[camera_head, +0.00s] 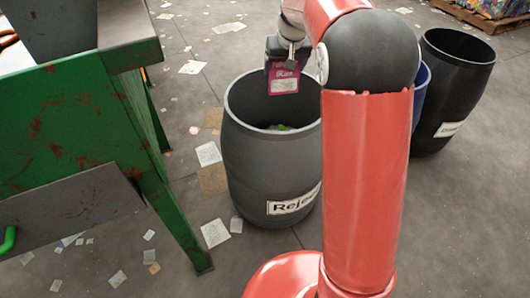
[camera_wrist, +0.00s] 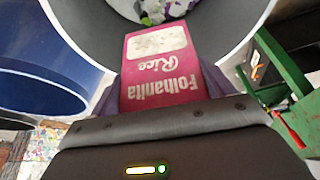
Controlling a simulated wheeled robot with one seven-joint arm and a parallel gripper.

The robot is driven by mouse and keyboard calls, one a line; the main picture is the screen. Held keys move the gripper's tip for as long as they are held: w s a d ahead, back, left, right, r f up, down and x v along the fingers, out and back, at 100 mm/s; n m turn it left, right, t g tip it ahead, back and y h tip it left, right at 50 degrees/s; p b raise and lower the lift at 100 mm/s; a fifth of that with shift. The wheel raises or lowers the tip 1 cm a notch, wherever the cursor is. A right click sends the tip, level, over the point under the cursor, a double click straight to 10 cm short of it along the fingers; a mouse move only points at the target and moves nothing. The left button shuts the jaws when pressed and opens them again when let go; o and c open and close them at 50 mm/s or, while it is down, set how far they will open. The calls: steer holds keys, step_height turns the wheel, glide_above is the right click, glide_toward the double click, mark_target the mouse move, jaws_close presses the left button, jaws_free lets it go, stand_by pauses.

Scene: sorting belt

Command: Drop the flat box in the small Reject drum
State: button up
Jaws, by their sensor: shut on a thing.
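The flat box (camera_head: 284,80) is pink-magenta with a pale panel and hangs upright from my gripper (camera_head: 286,58). In the wrist view the box (camera_wrist: 160,72) reads "Folhanita Rice", and my gripper (camera_wrist: 160,108) is shut on it. The grey Reject drum (camera_head: 262,165) stands open-topped below, and the box is over its mouth, near the back rim in the head view. In the wrist view the drum's inner wall (camera_wrist: 85,25) surrounds the far end of the box, with mixed scraps at the bottom. My arm hides part of the drum's right side and label.
A green sorting-belt frame (camera_head: 120,130) stands to the left. A black drum (camera_head: 453,90) and a partly hidden blue drum (camera_head: 421,88) are on the right. Papers litter the floor. A pallet of colourful goods (camera_head: 490,10) is at the back right.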

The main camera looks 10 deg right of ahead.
mark_target(284, 79)
step_height(284, 79, down, 5)
steer(key=b, duration=0.2)
steer(key=shift+f+b, duration=0.1)
steer(key=shift+b, duration=0.2)
steer(key=o, duration=0.9)
steer(key=shift+o, duration=0.2)
steer(key=v, duration=0.8)
